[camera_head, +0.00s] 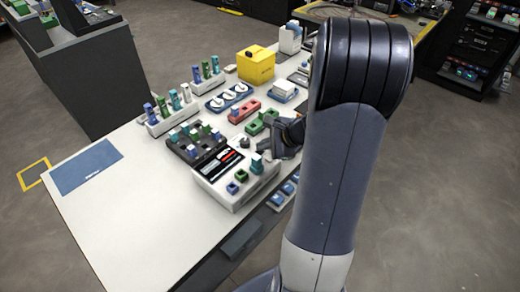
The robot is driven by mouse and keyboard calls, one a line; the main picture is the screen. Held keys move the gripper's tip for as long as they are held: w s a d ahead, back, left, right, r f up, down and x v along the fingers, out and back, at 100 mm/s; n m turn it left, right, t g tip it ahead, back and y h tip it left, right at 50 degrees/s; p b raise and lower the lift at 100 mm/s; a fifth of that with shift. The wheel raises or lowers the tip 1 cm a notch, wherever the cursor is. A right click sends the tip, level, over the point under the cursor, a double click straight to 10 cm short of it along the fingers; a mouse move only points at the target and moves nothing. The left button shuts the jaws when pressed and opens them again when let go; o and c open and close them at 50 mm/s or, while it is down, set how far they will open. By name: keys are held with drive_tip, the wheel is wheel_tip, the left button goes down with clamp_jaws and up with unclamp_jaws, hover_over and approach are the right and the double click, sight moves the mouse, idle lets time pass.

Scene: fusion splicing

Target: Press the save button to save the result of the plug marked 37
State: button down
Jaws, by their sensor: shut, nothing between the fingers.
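A white device (219,190) with a dark display (220,163) stands on the white table; I take it to be the splicer. A teal plug (257,164) stands upright at its right end, and green and blue blocks sit along its front. No number 37 can be read on any plug, and I cannot single out a save button. My gripper (265,151) is shut and empty, just behind the teal plug at the device's right back. My arm covers the area to its right.
A dark tray (181,151) of plugs is behind the device. Racks of coloured plugs (172,107), a red block (244,111) and a yellow box (256,65) stand farther back. A blue mat (86,167) lies at left. The table's front left is clear.

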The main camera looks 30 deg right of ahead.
sight(263, 153)
drive_tip(key=shift+r+p, duration=0.65)
drive_tip(key=shift+r, duration=0.25)
drive_tip(key=shift+r, duration=0.1)
wheel_tip(263, 153, up, 5)
drive_tip(key=p, duration=0.4)
idle(0.6)
